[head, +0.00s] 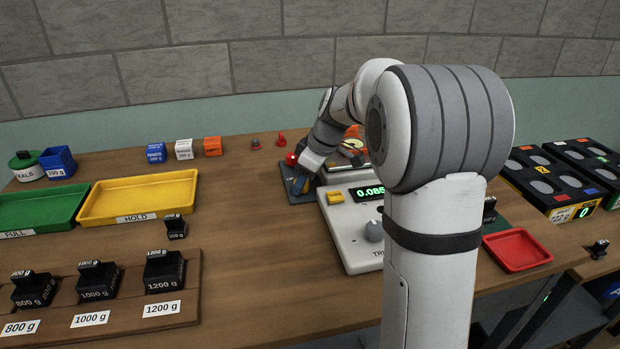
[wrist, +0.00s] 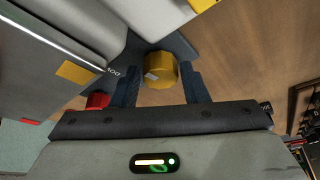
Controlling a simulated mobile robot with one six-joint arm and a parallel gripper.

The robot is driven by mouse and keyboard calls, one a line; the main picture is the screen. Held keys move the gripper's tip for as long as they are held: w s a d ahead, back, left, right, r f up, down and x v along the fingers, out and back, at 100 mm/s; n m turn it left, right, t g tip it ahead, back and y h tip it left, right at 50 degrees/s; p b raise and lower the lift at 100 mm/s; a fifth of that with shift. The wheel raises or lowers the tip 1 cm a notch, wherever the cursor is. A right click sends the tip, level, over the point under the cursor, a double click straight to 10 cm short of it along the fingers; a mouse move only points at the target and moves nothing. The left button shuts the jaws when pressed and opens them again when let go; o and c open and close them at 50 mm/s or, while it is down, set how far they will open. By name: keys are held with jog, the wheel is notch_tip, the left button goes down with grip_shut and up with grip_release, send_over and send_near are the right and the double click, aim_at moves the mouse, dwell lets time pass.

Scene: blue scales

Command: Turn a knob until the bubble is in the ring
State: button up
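The yellow knob (wrist: 161,70) sits between the two dark fingers of my gripper (wrist: 162,82) in the wrist view. Narrow gaps seem to show beside the knob, so the fingers look around it rather than pressed on it. In the head view my gripper (head: 301,184) is low over a dark plate left of the white scale (head: 350,236), whose green display is partly hidden by my arm. A red knob (head: 291,159) is just behind the gripper; it also shows in the wrist view (wrist: 97,100). A round yellowish disc (head: 353,144) is partly hidden behind my arm. I cannot make out a bubble or ring.
A yellow tray (head: 140,197) and a green tray (head: 40,208) lie at the left. Black weights (head: 98,281) stand at the front left. Small cubes (head: 184,149) stand at the back. A red tray (head: 517,250) lies at the right. Wood between the yellow tray and scale is mostly clear.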

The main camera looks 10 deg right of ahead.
jog(key=shift+o, duration=1.4)
jog(key=shift+r, duration=0.1)
jog(key=v, duration=0.7)
jog(key=shift+s+d+r+p, duration=0.1)
jog(key=shift+d+r+p, duration=0.1)
jog(key=shift+r+p, duration=0.1)
